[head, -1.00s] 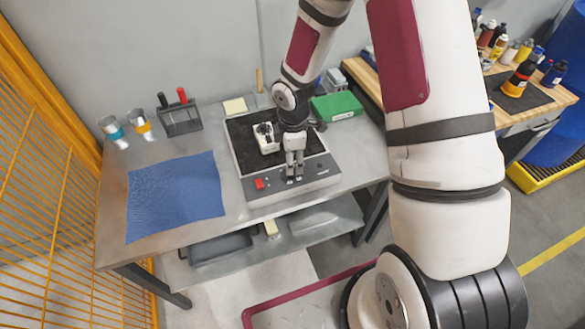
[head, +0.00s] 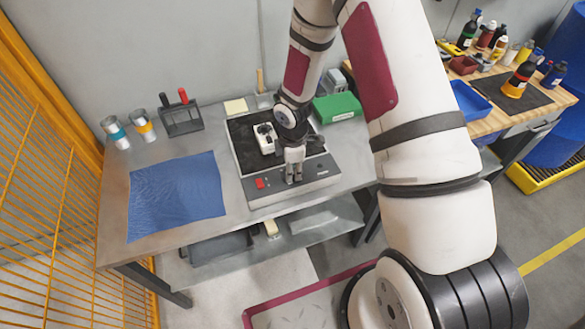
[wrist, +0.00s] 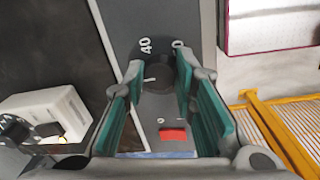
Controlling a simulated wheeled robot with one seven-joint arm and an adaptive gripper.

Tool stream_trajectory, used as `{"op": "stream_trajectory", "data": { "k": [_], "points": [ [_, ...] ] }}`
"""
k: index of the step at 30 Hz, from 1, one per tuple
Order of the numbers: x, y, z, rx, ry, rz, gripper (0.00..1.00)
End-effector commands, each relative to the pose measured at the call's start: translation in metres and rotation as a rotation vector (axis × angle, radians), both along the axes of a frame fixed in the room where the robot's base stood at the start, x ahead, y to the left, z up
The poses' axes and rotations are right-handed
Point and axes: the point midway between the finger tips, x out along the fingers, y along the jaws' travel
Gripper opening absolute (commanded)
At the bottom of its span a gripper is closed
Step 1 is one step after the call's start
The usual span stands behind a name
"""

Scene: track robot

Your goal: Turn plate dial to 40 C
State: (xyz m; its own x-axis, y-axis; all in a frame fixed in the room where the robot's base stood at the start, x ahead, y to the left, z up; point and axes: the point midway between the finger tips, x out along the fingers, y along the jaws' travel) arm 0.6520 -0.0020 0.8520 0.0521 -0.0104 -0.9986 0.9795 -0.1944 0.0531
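The plate (head: 322,172) is a grey unit with a dark top and a front panel on the table. Its dial (wrist: 161,76) is dark and round with a white mark towards the left in the wrist view. The printed "40" stands above and left of it, another partly hidden number above right, and a "0" below. My gripper (wrist: 160,72) has its teal-padded fingers apart, one on each side of the dial. The right finger covers part of the dial's edge; firm contact cannot be told. In the head view my gripper (head: 293,178) hides the dial.
A red switch (head: 260,183) sits on the panel left of my gripper. A white object (head: 265,138) lies on the plate's dark top. A blue mat (head: 175,195) lies left. A green box (head: 338,107) stands behind right. A yellow fence (head: 40,180) borders the left.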

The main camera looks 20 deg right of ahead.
Motion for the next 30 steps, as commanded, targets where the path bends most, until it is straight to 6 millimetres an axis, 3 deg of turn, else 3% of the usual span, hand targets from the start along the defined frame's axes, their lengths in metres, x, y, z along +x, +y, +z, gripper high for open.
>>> {"op": "stream_trajectory", "data": {
  "k": [14,30],
  "points": [
    [0.0,0.0003,0.0,0.0,0.0,-0.106,0.0],
    [-0.0004,0.0016,0.0001,0.0,0.0,-0.584,0.0]
  ]
}}
